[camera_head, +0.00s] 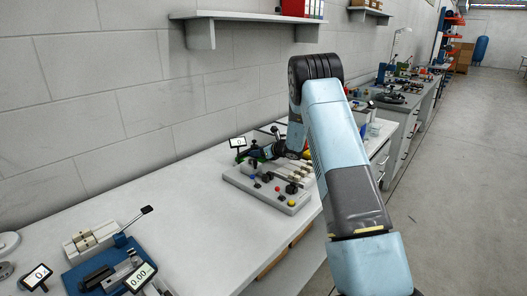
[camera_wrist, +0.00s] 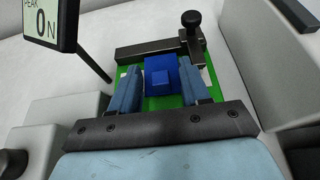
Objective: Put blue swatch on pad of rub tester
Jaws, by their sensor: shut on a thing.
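In the wrist view, the blue swatch (camera_wrist: 158,66) with a small raised blue block sits between the two blue fingers of my gripper (camera_wrist: 160,92), which is shut on it. A flat green surface (camera_wrist: 208,76) shows under and around the swatch; whether they touch is unclear. A dark clamp bar with a black knob (camera_wrist: 191,20) lies just beyond. In the head view, my gripper (camera_head: 257,152) is small and partly hidden, at the back of a grey bench machine (camera_head: 240,180) with knobs and coloured buttons. I cannot clearly make out the tester's pad.
A display reading PEAK 0 N (camera_wrist: 44,22) stands on a thin post close to my gripper's left. Grey blocks flank the gripper in the wrist view. In the head view, a blue bench device (camera_head: 105,268) stands at front left. Bare white bench (camera_head: 185,205) lies between the machines.

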